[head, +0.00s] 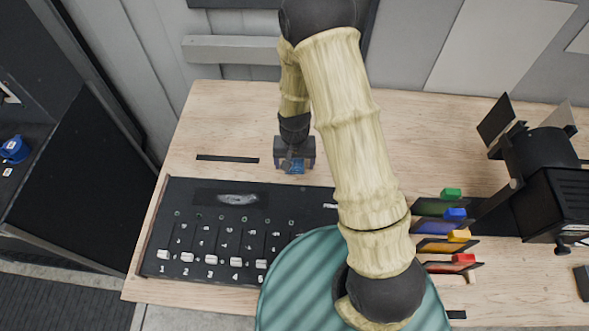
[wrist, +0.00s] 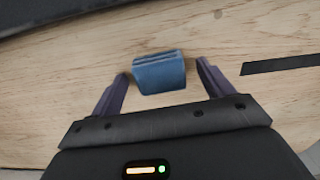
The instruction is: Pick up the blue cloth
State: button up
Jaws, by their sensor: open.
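The blue cloth (wrist: 159,73) lies folded on the wooden table in the wrist view, between and just beyond my gripper's fingertips. In the head view a small part of the cloth (head: 293,167) shows at the end of my gripper (head: 294,160), which hides the rest. My gripper (wrist: 160,78) is open, with one finger on each side of the cloth and a gap on both sides. Nothing is held. How high the fingers are above the table is hard to tell.
A black slider panel (head: 215,262) lies in front and to the left. A black slot (head: 228,159) lies left of my gripper. Coloured tabs (head: 453,214) and a black lamp (head: 540,165) stand at the right. The table (head: 225,115) behind is bare.

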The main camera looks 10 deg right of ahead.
aim_at(295, 164)
jog(key=shift+f, duration=0.15)
dwell(0.4)
jog(key=c, duration=1.1)
jog(key=shift+o, duration=0.2)
notch_tip(295, 164, up, 10)
jog(key=b, duration=0.1)
jog(key=shift+b, duration=0.35)
jog(key=o, duration=0.4)
jog(key=c, duration=0.3)
